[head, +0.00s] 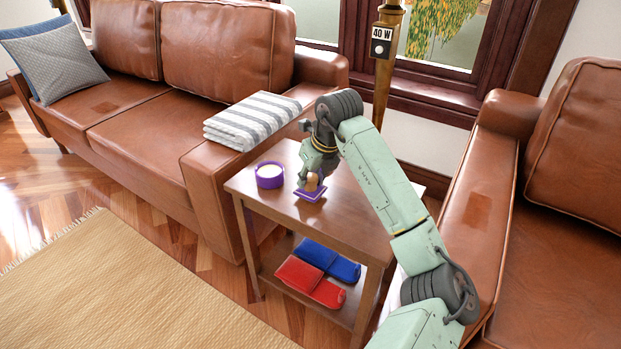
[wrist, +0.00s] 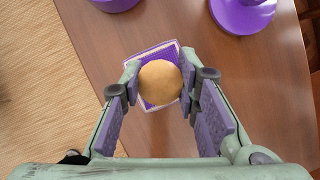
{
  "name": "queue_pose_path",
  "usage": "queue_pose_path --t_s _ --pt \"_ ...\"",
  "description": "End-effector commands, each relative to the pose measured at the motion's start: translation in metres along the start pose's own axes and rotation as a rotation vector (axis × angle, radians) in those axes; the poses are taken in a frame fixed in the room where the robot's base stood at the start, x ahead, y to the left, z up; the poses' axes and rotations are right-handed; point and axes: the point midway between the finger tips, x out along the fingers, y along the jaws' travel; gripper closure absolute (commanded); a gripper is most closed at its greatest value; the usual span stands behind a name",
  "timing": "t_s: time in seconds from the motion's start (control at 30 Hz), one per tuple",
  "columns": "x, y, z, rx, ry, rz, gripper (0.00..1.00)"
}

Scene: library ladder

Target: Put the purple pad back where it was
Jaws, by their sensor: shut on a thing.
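The purple pad (head: 310,194) is a small square with a pale rim and a round tan wooden knob on top. In the wrist view the pad (wrist: 152,104) shows under the knob (wrist: 160,82). My gripper (head: 314,180) points down over the side table, its two fingers (wrist: 160,88) shut on the knob from both sides. The pad is at or just above the tabletop (head: 245,183); I cannot tell whether it touches. The knob hides the middle of the pad.
A purple round container with a white top (head: 270,175) stands left of the pad. The wrist view shows a purple round base (wrist: 242,14) at upper right. Red (head: 310,283) and blue (head: 327,260) folded items lie on the lower shelf. Sofas flank the table.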

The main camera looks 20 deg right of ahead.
Motion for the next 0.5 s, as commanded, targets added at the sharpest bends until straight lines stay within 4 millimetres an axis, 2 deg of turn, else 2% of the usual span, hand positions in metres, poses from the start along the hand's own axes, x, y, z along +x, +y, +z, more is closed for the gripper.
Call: queue_pose_path --t_s 0.07,0.43,0.47,0.5 --pt "0.0074 0.0005 -0.0032 0.000 -0.001 0.001 0.94" --pt "0.0126 0.0001 -0.0056 -0.001 -0.001 -0.002 0.94" --pt "0.0115 0.0001 -0.0050 -0.001 -0.001 -0.002 0.70" --pt "0.0110 0.0001 -0.0048 -0.001 -0.001 -0.002 0.67"
